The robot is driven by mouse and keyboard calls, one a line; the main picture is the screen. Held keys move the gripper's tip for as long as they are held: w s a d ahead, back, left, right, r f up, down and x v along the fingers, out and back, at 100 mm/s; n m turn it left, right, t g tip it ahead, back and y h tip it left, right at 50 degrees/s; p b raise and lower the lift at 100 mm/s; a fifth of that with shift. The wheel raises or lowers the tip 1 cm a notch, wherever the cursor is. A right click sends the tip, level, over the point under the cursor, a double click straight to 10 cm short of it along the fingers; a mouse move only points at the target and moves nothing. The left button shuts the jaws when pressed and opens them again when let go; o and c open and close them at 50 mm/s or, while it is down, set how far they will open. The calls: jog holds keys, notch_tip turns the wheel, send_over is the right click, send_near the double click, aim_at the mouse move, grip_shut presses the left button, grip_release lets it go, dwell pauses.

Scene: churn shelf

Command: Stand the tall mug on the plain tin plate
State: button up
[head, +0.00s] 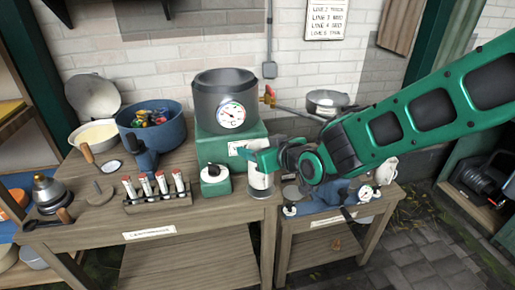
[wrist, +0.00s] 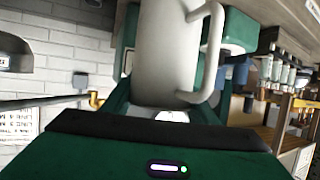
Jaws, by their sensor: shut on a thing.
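The tall white mug (head: 261,179) is held by my gripper (head: 264,160) above the right front end of the wooden bench. It looks about upright in the head view. In the wrist view the mug (wrist: 165,50) fills the space between my green fingers, its handle to the right. A grey round rim (head: 262,194) shows just below the mug at the bench's front edge; I cannot tell whether it is the plain tin plate or whether the mug touches it. My gripper and arm hide part of this area.
A green block with a grey pot and dial (head: 212,100) stands behind the mug. A small green box (head: 215,180) is close on its left. A rack of several red-topped tubes (head: 157,195) stands further left. A lower side bench (head: 325,222) on the right is cluttered.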

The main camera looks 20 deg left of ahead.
jog(key=shift+f, duration=1.2)
dwell(1.0)
jog(key=o, duration=1.6)
jog(key=shift+o, duration=0.7)
jog(key=shift+o, duration=0.9)
jog(key=shift+w+r, duration=0.1)
jog(key=shift+r, duration=0.1)
jog(key=shift+r, duration=0.2)
notch_tip(320, 180, up, 4)
jog(key=shift+r, duration=0.1)
